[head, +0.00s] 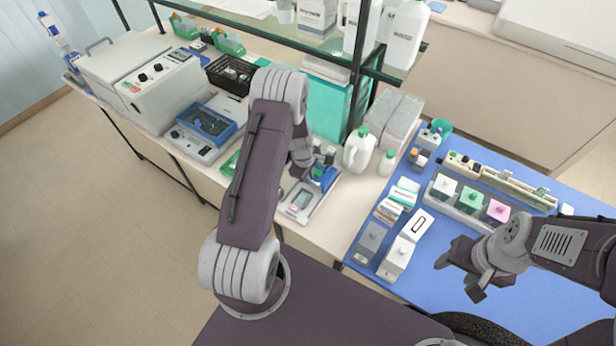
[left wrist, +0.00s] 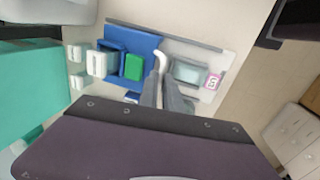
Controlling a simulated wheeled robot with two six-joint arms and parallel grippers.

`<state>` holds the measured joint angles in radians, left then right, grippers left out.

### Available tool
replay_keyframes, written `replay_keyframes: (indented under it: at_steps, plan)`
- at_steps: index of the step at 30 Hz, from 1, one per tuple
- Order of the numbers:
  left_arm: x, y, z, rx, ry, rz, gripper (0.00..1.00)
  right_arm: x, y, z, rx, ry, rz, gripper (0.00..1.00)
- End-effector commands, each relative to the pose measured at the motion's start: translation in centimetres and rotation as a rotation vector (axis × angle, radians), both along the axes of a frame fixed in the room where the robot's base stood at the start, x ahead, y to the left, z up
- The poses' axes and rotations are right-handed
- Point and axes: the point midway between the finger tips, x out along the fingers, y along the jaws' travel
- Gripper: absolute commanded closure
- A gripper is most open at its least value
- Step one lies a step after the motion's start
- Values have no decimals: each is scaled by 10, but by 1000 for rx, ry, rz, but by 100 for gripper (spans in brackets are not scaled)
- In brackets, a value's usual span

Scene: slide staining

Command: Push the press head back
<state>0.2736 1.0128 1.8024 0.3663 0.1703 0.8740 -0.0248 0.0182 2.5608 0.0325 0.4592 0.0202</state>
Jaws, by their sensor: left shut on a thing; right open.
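The press is a small bench device with a pale grey base (head: 294,212) and a blue body (left wrist: 135,52) with a green block (left wrist: 134,67). A pale curved lever (left wrist: 161,60) comes off the blue body. Beside it a clear rectangular plate (left wrist: 187,72) sits on the base, near a pink label (left wrist: 212,82). My left gripper (left wrist: 165,85) is shut at the lever's end, between the blue body and the plate. In the head view my left arm partly hides the press. My right gripper (head: 459,274) is open and empty above the blue mat.
A white jug (head: 358,151) and a small bottle (head: 387,163) stand right of the press. A blue-topped device (head: 207,125) is to its left. The blue mat (head: 350,262) holds white boxes (head: 398,257) and colored jars in a rack (head: 470,200). A glass shelf stands behind.

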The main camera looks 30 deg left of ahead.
Motion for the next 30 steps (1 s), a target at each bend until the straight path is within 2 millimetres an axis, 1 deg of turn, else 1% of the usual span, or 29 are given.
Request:
replay_keyframes:
  at_steps: [1, 2, 3, 4, 11, 14, 17, 24, 27, 30]
  plan:
    - [6, 4, 6, 8, -18, 3, 100, 0, 0, 1, 0, 0, 0, 46]
    - [6, 4, 6, 8, -18, 3, 83, 0, 0, 1, 0, 0, 0, 46]
    - [6, 4, 6, 8, -18, 3, 72, 0, 0, 2, 0, 0, 0, 46]
    - [5, 3, 5, 7, -16, 2, 69, 0, 0, 2, 0, 0, 0, 46]
    - [2, 2, 3, 3, -8, 2, 69, 0, 0, 1, 0, 0, 0, 46]
    - [2, 2, 6, 3, -7, 1, 69, 0, 0, 1, 0, 0, 0, 46]
    - [1, 2, 18, 4, -9, 1, 69, 0, 0, -1, 0, 0, 0, 46]
    - [-6, 2, 67, 7, -11, 1, 69, 0, 0, -11, 0, 0, 0, 46]
    - [-8, 2, 82, 6, -9, 1, 69, 0, 0, -14, 0, 0, 0, 46]
    - [-10, 2, 90, 6, -7, 1, 69, 0, 0, -14, 0, 0, 0, 46]
